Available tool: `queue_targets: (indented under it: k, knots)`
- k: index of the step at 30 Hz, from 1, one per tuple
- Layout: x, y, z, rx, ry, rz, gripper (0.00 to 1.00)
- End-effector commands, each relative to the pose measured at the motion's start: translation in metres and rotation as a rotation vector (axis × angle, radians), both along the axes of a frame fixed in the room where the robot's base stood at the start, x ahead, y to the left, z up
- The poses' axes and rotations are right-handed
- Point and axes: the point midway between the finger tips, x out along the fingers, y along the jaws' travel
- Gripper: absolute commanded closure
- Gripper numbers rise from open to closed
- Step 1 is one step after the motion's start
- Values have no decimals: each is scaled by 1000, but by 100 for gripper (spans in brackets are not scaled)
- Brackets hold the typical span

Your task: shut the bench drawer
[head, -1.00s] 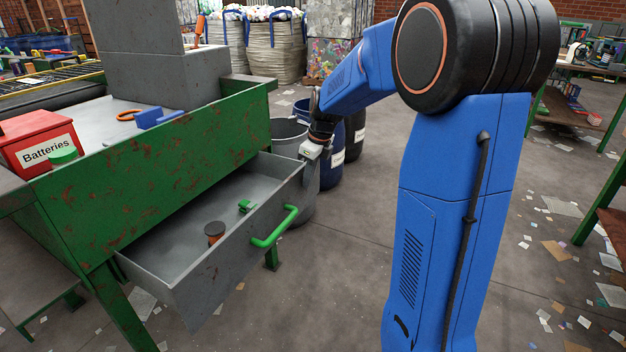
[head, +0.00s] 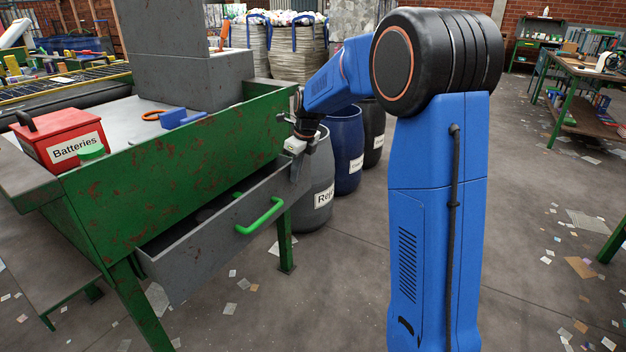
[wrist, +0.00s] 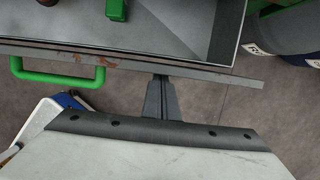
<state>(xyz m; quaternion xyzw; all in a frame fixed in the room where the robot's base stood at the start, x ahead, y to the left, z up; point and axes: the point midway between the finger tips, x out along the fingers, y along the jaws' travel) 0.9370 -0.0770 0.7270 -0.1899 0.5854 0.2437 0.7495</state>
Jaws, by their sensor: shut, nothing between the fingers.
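The grey bench drawer (head: 205,245) sticks partly out of the green, rust-marked bench (head: 170,175), with a dark gap showing behind its front. Its green handle (head: 261,217) is on the front panel and also shows at the left of the wrist view (wrist: 52,76). My gripper (head: 297,168) is at the front panel's right end. In the wrist view my gripper's fingers (wrist: 160,80) are shut and empty, their tips at the outer face of the front panel, seemingly touching it. Green objects (wrist: 117,9) lie inside the drawer; the rest of the inside is mostly hidden.
A red "Batteries" box (head: 62,142), a blue block (head: 180,118) and an orange ring (head: 153,115) sit on the bench top. A grey bin (head: 318,180) and a blue barrel (head: 347,150) stand close behind my gripper. Floor in front is open, with scattered paper.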

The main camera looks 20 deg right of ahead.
Motion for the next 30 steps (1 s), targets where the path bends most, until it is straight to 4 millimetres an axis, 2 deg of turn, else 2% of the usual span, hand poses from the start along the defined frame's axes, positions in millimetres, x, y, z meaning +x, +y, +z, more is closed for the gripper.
queue_targets:
  k: [1,6,12,19,30]
  knots:
    - [11,8,-1,-1,1,4,100]
    - [40,29,-1,0,0,2,100]
    - [64,46,0,0,0,1,100]
    - [75,55,0,0,0,1,100]
    - [77,55,0,0,0,0,100]
